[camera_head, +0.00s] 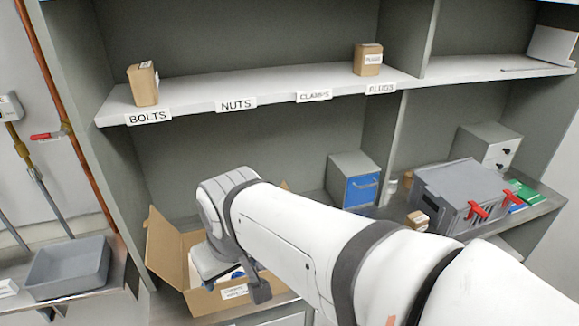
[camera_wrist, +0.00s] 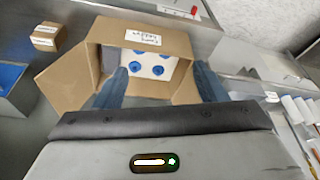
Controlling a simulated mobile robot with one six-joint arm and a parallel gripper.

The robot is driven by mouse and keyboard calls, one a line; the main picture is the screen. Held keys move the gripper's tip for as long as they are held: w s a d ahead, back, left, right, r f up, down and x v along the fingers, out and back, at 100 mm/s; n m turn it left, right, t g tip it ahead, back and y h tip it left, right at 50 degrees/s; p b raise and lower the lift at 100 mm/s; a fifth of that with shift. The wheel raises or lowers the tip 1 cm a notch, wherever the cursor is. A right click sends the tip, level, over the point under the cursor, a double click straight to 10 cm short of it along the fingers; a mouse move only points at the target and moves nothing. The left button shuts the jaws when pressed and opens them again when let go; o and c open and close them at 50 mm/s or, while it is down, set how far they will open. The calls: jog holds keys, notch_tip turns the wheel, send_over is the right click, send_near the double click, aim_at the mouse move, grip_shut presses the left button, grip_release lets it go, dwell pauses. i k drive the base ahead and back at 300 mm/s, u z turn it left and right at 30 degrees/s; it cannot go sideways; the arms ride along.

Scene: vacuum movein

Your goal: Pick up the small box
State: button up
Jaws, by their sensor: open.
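Several small brown cardboard boxes are in view; I cannot tell which one the task means. In the head view one stands above the BOLTS label (camera_head: 144,85), another above PLUGS (camera_head: 368,60), and a third (camera_head: 417,221) on the lower counter by the grey crate. A small box (camera_wrist: 45,36) also shows at the upper left of the wrist view. My gripper (camera_wrist: 158,88) is open over an open cardboard carton (camera_wrist: 118,42), its fingers apart at the carton's mouth. Inside the carton is a white item with blue round parts (camera_wrist: 152,64). In the head view my arm hides part of the carton (camera_head: 165,250).
A shelf (camera_head: 270,88) with labels runs above my arm. On the counter to the right are a cabinet with a blue front (camera_head: 360,189) and a grey crate with red latches (camera_head: 455,190). A grey tray (camera_head: 68,265) lies at the left.

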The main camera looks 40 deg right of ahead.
aim_at(417, 221)
jog(key=z, duration=2.55)
jog(key=k, duration=1.3)
jog(key=z, duration=1)
jog(key=i, duration=1.95)
jog(key=u, duration=0.75)
